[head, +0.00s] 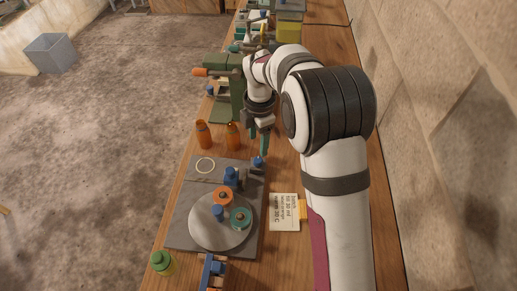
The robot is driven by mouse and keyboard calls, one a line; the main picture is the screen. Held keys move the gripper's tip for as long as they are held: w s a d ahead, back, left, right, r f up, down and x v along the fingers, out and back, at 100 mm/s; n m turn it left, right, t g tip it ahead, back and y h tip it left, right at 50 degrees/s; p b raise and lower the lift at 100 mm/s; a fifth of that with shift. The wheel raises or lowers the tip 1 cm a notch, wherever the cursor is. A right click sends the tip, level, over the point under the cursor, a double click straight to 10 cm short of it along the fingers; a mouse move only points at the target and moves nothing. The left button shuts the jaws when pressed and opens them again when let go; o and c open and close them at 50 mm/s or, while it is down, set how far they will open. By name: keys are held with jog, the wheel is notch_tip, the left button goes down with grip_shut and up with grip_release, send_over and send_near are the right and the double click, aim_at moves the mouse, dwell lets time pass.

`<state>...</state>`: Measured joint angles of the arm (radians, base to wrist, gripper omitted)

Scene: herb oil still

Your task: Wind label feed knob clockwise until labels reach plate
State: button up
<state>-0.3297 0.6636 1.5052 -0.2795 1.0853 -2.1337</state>
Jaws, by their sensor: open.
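My gripper (259,140) points down over the wooden bench, its slim teal fingers open with nothing seen between them. A small blue knob-like part (258,161) sits at the back right corner of a grey base plate (183,232), just below the fingertips. I cannot tell whether the fingers touch it or stay above it. A round grey disc (197,236) on the base plate carries an orange roller (223,196), a teal roller (241,218) and a blue post (218,212). Another blue part (231,176) stands behind them. I cannot tell which piece is the label feed knob; no label strip is distinguishable.
Two amber bottles (204,134) stand behind the base plate, near a green press-like device (222,85). A written card (284,211) lies right of the plate. A green-capped jar (161,262) and a blue fixture (213,271) are in front. A block wall borders the right.

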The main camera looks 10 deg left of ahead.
aim_at(258, 160)
notch_tip(258, 160, down, 8)
jog(key=shift+w+a+f, duration=0.1)
jog(key=shift+w+f, duration=0.05)
jog(key=shift+f, duration=0.05)
jog(key=shift+c, duration=0.3)
grip_shut()
